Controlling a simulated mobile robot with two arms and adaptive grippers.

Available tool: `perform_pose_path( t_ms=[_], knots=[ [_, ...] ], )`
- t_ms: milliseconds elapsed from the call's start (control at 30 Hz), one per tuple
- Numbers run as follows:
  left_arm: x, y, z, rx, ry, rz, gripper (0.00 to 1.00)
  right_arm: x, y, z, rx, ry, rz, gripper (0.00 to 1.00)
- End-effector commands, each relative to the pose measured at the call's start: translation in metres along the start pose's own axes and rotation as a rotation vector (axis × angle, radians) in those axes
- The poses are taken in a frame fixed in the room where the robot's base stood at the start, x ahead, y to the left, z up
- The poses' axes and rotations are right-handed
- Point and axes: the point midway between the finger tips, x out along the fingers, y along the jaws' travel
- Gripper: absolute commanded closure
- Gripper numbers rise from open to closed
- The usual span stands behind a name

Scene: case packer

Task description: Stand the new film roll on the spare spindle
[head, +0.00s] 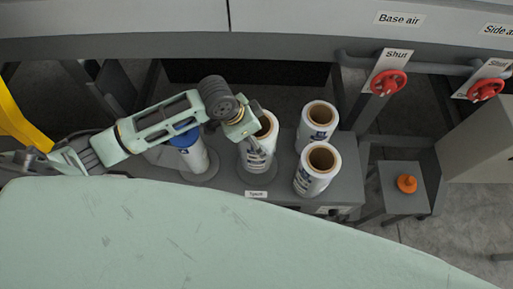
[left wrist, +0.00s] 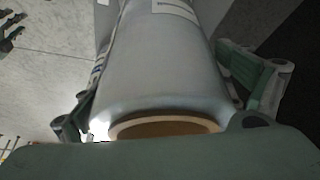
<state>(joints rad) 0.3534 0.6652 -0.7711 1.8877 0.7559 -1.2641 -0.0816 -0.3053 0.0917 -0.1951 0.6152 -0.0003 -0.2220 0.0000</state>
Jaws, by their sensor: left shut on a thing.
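A white film roll (head: 258,152) with a brown core is upright at the middle of the grey bench in the head view. My left gripper (head: 246,130) is shut on its upper part. In the left wrist view the roll (left wrist: 165,65) fills the space between the two fingers (left wrist: 165,108), its core rim toward the camera. Below the roll is a round grey base plate (head: 258,179), behind a small label (head: 256,194) too small to read surely. The spindle itself is hidden, and I cannot tell whether the roll touches the plate. My right gripper is not in view.
Two more white rolls, a rear one (head: 317,124) and a front one (head: 315,172), stand close on the right. A blue-topped roll (head: 190,155) stands on another base to the left, by my arm. Red valve handles (head: 389,83) and an orange knob (head: 407,184) are farther right.

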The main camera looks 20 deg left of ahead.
Motion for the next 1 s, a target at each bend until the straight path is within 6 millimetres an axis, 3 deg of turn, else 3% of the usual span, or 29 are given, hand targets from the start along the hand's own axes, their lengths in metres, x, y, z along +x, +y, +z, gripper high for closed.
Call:
perform_pose_path(
  t_ms=[200,500,967,1000],
  knots=[
    [0.019,-0.001,0.005,0.000,0.007,-0.001,0.71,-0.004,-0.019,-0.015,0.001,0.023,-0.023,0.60],
    [0.050,0.000,0.018,-0.001,0.006,0.000,0.71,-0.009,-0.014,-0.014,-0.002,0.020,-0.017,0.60],
    [0.058,-0.001,0.021,0.000,0.007,-0.002,0.71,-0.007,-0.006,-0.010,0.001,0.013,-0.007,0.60],
    [0.058,0.000,0.024,0.000,0.002,-0.001,0.05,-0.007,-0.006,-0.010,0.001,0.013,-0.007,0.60]
  ],
)
